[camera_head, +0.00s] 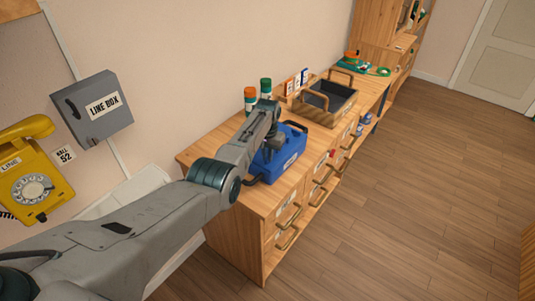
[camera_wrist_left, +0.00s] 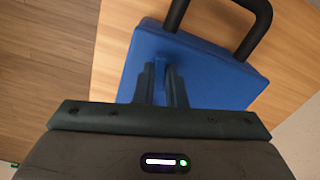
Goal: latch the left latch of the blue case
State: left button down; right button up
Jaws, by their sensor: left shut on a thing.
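The blue case (camera_head: 290,153) sits on the wooden cabinet top, with a black handle (camera_wrist_left: 255,22) at one side in the left wrist view. In that view its blue body (camera_wrist_left: 222,85) is seen close up. My left gripper (camera_wrist_left: 163,72) is at the case, its two dark fingers shut on a narrow blue piece, which looks like a latch (camera_wrist_left: 160,80). The fingers and wrist hide most of this piece, so I cannot tell its position. In the head view my left arm covers part of the case. My right gripper is not in view.
The wooden cabinet (camera_head: 262,206) stands against the wall. Behind the case are bottles (camera_head: 265,88) and a dark open tray (camera_head: 325,101). A yellow dial phone (camera_head: 28,180) and a grey line box (camera_head: 91,107) hang on the left wall.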

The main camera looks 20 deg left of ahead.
pick_arm(q)
jog(key=shift+m, duration=1.5)
jog(key=c, duration=1.5)
grip_release()
jog(key=shift+r, duration=0.1)
notch_tip(320, 180, up, 11)
jog(key=shift+f+b, duration=0.15)
jog(key=shift+b, duration=0.65)
jog(key=shift+f, duration=0.1)
